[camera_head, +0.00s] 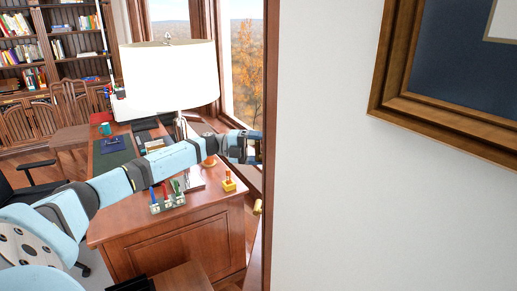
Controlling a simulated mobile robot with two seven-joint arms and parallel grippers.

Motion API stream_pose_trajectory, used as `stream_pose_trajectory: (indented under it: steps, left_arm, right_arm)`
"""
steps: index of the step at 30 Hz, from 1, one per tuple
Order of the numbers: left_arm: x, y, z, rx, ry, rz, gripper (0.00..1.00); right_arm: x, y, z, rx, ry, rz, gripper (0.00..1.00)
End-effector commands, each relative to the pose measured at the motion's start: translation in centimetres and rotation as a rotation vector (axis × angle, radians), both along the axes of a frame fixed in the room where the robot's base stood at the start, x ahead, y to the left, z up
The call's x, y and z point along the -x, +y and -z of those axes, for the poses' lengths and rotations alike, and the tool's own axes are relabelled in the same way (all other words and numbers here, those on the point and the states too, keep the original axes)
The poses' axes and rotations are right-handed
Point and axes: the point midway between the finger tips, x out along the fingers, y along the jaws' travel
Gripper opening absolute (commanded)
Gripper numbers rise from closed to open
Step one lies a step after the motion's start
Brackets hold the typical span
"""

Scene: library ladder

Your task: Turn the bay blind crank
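My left arm reaches in from the left across the desk. My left gripper (254,147) is at the dark wooden upright (269,150) beside the white wall. Its fingertips are small and dark against the wood, so I cannot tell whether they are open or what they touch. A small brass-coloured handle-like piece (257,207) shows at the edge of the upright, below my gripper and apart from it. I cannot tell if it is the blind crank; no crank is plainly visible. My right gripper is out of view.
A wooden desk (180,235) stands below my arm, with a white-shaded lamp (168,75), a pen holder (167,203) and a small yellow item (229,184). The window (247,65) is behind. A white wall (380,210) with a framed picture (395,95) fills the right.

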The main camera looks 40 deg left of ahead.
Motion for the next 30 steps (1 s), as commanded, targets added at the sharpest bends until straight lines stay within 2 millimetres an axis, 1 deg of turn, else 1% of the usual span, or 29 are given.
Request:
stream_pose_trajectory:
  steps: [4,5,6,7,14,17,20,30]
  left_arm:
    - [0.0,0.1,-0.2,0.001,-0.003,-0.003,0.54]
    - [0.0,0.1,-0.2,0.001,-0.003,-0.003,0.85]
    - [0.0,0.1,-0.2,0.001,-0.003,-0.003,0.94]
    - [0.0,0.1,-0.2,0.001,-0.003,-0.003,1.0]
    - [0.0,0.1,-0.1,0.0,-0.002,-0.002,1.0]
    - [0.3,0.6,0.1,-0.001,0.0,-0.002,1.0]
    - [1.1,1.8,0.2,-0.003,0.001,-0.003,1.0]
    - [5.3,8.2,0.3,-0.003,0.002,-0.005,1.0]
  right_arm:
    - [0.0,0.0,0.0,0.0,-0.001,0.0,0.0]
    - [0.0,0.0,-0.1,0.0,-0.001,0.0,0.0]
    - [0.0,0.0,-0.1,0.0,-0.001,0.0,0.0]
    - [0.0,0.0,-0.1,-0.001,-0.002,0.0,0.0]
    - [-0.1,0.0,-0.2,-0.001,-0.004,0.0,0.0]
    - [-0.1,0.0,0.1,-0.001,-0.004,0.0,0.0]
    - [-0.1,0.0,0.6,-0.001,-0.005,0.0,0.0]
    - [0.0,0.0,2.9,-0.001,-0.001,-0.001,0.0]
